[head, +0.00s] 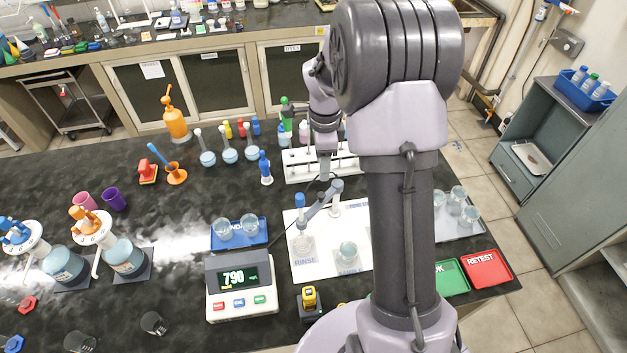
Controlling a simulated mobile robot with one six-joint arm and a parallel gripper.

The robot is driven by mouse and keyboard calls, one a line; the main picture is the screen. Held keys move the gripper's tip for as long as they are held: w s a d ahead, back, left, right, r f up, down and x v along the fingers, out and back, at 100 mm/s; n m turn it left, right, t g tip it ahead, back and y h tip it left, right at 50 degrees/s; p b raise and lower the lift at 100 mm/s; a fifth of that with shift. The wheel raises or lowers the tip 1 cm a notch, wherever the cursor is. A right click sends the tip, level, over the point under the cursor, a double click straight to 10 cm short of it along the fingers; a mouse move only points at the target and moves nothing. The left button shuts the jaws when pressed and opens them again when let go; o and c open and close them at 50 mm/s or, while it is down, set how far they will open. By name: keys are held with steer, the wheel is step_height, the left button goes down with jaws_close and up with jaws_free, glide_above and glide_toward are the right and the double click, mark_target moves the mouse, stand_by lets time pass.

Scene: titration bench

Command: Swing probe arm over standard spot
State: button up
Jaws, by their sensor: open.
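The grey probe arm (320,204) stands on a white mat (298,268). Its post is at the back, and its free end with a blue-capped probe (300,201) is over the beaker at the RINSE spot (304,244). A beaker (347,252) stands at the SAMPLE spot, to the right. No standard spot can be made out on the mat; my arm hides its right part. A blue tray (240,247) with partly covered lettering holds two beakers, left of the mat. My gripper (325,176) is open and points down near the probe arm's post; its fingers are small and hard to see.
A meter reading 790 (241,286) stands in front of the blue tray. A white rack (300,168) is behind the mat. Green (451,278) and red RETEST (485,269) trays lie at right. Flasks and bottles stand at left. My arm covers the centre right.

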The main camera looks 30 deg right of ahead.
mark_target(321, 194)
step_height(321, 194, down, 12)
steer(key=shift+w+f, duration=0.1)
steer(key=shift+w, duration=0.05)
steer(key=shift+c, duration=0.3)
jaws_close()
stand_by(1.1)
